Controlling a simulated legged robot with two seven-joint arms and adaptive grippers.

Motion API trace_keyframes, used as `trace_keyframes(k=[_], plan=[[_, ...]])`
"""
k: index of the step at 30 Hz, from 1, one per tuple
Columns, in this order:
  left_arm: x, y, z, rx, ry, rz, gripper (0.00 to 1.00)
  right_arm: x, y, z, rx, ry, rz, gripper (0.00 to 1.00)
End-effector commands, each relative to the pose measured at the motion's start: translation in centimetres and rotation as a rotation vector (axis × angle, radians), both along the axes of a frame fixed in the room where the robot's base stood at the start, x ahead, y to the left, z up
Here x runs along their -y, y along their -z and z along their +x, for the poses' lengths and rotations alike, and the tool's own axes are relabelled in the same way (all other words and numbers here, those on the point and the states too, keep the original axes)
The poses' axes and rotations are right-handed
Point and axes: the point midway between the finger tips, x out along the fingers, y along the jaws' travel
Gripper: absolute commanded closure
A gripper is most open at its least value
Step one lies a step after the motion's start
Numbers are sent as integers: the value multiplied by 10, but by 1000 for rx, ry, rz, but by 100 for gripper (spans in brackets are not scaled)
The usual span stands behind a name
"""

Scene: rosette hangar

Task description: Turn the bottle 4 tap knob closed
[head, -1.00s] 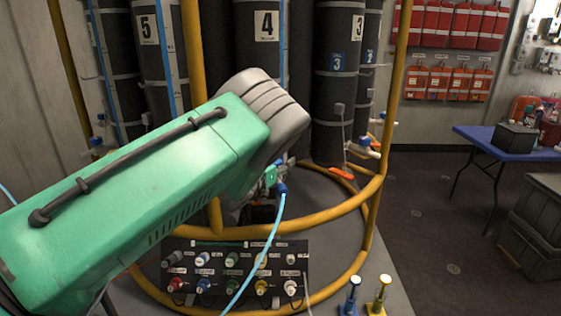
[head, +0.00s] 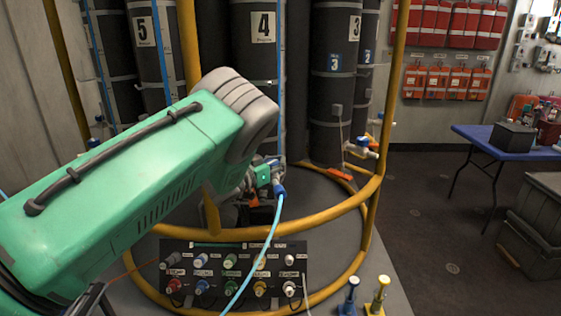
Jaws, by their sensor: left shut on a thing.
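Bottle 4 (head: 264,70) is the tall dark cylinder with the white "4" label, standing upright behind my left arm. Its tap is low at the bottle's foot, where a blue hose fitting (head: 279,190) with a light blue hose shows. My left gripper (head: 258,180) is at this tap, just left of the fitting, and largely hidden by my green forearm. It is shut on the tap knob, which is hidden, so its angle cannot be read. My right gripper is not in view.
A yellow tube frame (head: 300,228) rings the bottles. A panel of coloured knobs (head: 235,272) sits in front. Bottle 5 (head: 150,60) stands left and bottle 3 (head: 335,90) right. A blue table (head: 478,133) and grey crates (head: 535,225) are at the right; the floor between is clear.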

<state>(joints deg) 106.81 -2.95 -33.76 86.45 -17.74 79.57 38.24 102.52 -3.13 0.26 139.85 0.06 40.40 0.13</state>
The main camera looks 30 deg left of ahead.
Motion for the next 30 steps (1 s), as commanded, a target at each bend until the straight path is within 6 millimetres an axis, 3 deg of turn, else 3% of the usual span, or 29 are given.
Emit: trace_keyframes(k=[1, 7, 18, 19, 21, 30], plan=[[-3, 11, -5, -20, 35, -5, 100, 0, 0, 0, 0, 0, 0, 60], [1, 11, -6, -21, 165, -4, 100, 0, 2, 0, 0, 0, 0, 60], [2, 11, -7, -24, 190, -1, 100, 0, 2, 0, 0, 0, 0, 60], [2, 11, -7, -24, 190, 0, 81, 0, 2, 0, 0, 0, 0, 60], [2, 11, -7, -22, 190, 0, 57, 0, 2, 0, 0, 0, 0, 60], [3, 8, -3, -15, 192, 0, 54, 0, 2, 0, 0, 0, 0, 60]])
